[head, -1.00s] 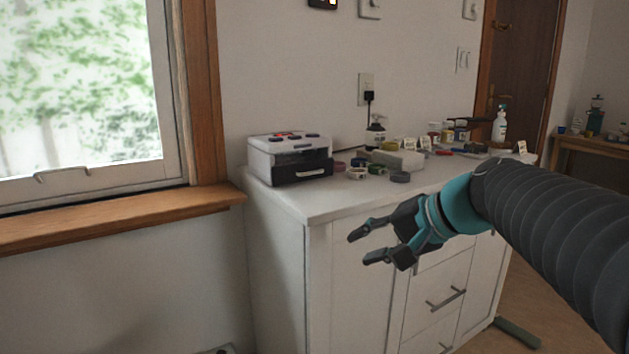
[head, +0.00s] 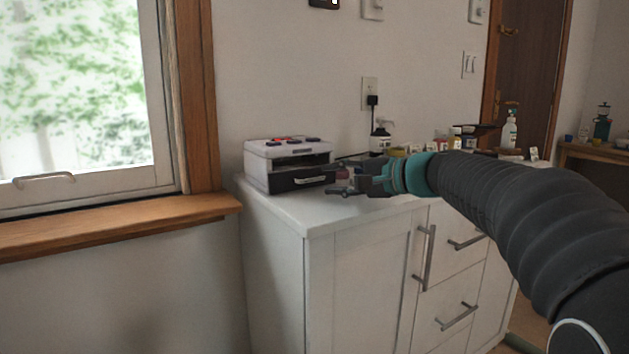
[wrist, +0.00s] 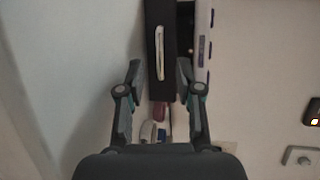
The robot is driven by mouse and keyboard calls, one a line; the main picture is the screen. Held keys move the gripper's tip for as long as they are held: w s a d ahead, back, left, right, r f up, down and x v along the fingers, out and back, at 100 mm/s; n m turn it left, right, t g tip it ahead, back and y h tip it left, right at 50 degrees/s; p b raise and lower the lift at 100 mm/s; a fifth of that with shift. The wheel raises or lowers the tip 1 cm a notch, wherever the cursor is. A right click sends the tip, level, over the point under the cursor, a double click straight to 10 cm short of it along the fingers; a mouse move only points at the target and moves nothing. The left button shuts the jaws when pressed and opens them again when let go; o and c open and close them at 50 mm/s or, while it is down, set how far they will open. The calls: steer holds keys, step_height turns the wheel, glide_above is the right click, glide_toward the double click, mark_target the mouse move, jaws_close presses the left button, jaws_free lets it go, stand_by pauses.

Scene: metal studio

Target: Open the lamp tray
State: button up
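The lamp (head: 288,148) is a white box with several coloured pads on top, at the left end of the white cabinet top. Its black tray (head: 285,183) is the lower front, with a pale bar handle (head: 311,179); a dark gap shows above it. I cannot tell whether the tray is fully in. My gripper (head: 345,182) is just right of the lamp, low over the cabinet top. In the wrist view, my gripper (wrist: 159,72) is open and empty, its fingers on either side of the black tray front (wrist: 154,88) and the pale handle (wrist: 160,52), apparently not touching them.
The white cabinet top (head: 318,212) is clear in front of the lamp. Small containers and bottles stand farther right, partly hidden by my arm, with a pump bottle (head: 380,141) behind. The wall is close behind, and a wooden window sill (head: 120,221) is to the left.

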mark_target(311, 180)
steer(key=x, duration=0.6)
jaws_close()
